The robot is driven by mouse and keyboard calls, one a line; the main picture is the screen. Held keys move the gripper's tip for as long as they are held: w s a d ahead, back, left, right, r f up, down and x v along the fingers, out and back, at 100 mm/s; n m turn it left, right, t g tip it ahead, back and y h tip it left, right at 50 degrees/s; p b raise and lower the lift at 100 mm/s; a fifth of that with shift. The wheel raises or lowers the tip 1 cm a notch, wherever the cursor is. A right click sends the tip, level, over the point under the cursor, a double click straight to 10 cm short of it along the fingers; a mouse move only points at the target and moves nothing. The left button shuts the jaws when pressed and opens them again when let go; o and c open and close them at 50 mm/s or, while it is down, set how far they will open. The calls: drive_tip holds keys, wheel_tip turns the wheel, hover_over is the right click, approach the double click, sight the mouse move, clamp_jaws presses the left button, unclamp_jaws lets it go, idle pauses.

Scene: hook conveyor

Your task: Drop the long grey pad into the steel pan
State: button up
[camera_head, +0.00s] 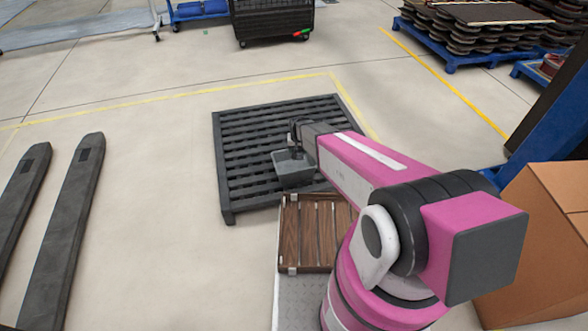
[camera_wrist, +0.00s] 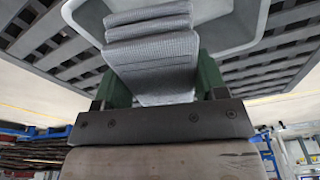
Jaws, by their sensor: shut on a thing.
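The steel pan (camera_head: 293,172) is a grey open container on the black slatted pallet in the head view. In the wrist view its pale rim and inner wall (camera_wrist: 238,38) show around the far end of the pad. The long grey pad (camera_wrist: 155,55) is a ribbed, folded-looking textile piece between my gripper's green fingers. My gripper (camera_wrist: 160,80) is shut on the pad. In the head view my gripper (camera_head: 296,140) is over the pan, and the pad is hard to make out there. I cannot tell whether the pad touches the pan.
The black pallet (camera_head: 230,190) lies within yellow floor lines. A brown slatted wooden box (camera_head: 305,235) stands at its near side. Dark forks (camera_head: 70,215) lie at left. A cardboard box (camera_head: 540,240) is at right. The floor between forks and pallet is clear.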

drive_tip(key=shift+f, duration=0.35)
drive_tip(key=o, duration=1)
drive_tip(key=shift+r, duration=0.1)
drive_tip(key=r, duration=0.3)
drive_tip(key=s+r, duration=0.1)
drive_tip(key=r, duration=0.6)
drive_tip(key=shift+s+r, duration=0.3)
drive_tip(key=shift+d, duration=0.1)
